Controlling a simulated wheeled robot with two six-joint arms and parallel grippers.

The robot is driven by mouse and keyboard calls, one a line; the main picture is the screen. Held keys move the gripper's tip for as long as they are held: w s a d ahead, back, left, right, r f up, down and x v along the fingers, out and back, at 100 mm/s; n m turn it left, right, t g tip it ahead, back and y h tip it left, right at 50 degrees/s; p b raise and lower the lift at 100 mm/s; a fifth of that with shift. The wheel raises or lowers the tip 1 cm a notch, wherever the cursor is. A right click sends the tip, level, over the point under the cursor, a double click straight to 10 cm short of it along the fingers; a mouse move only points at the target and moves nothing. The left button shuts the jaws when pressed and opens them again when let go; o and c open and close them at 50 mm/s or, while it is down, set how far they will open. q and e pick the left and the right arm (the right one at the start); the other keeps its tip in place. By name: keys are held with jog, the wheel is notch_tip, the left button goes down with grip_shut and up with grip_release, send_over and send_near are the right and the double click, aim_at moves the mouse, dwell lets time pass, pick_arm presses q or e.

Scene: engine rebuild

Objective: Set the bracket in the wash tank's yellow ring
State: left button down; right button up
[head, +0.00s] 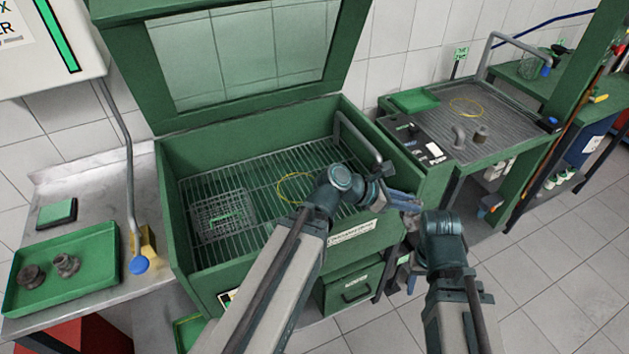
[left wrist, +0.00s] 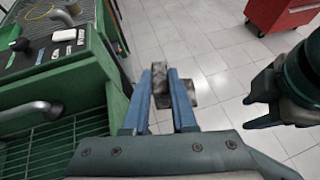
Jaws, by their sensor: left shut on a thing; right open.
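The green wash tank (head: 182,217) stands open, with a wire rack inside. The thin yellow ring (head: 281,188) lies on the rack, partly behind my left arm. My left gripper (head: 406,200) is outside the tank, past its right front corner. Its blue fingers (left wrist: 160,98) are shut on a small grey metal part, seemingly the bracket (left wrist: 160,76), held above the floor. My right gripper (left wrist: 252,112) is open and empty, close to the right of the held part in the left wrist view. In the head view its fingers are hard to make out.
A wire basket (head: 222,215) sits on the rack's left side. A bent grey pipe (head: 357,137) rises at the tank's right wall. The raised lid (head: 130,72) stands behind. A second station (head: 500,118) at right holds another yellow ring (head: 466,99) and small grey parts.

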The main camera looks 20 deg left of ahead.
pick_arm(q)
jog(key=w+a+f+n+t+y+b, duration=0.1)
jog(key=w+a+f+n+b, duration=0.15)
jog(key=w+a, duration=0.5)
jog(key=w+a+f+n+t+y+b, duration=0.15)
jog(key=w+a+f+b, duration=0.25)
jog(key=a, duration=0.7)
jog(key=w+a+f+n+t+y+b, duration=0.1)
jog(key=a+f+n+y+b, duration=0.1)
jog(key=a, duration=0.9)
jog(key=w+a+f+n+t+y+b, duration=0.1)
jog(key=w+a+f+y+b, duration=0.1)
jog(key=a, duration=1)
jog(key=f+b, duration=0.6)
jog(key=shift+s+d+f+b, duration=0.1)
jog(key=shift+d+f+b, duration=0.15)
jog(key=shift+b, duration=0.05)
jog(key=shift+f, duration=0.15)
notch_tip(320, 180, down, 3)
jog(key=b, duration=0.3)
jog(key=shift+f+b, duration=0.2)
jog(key=shift+b, duration=0.1)
jog(key=shift+f, duration=0.2)
jog(key=c, duration=0.7)
grip_release()
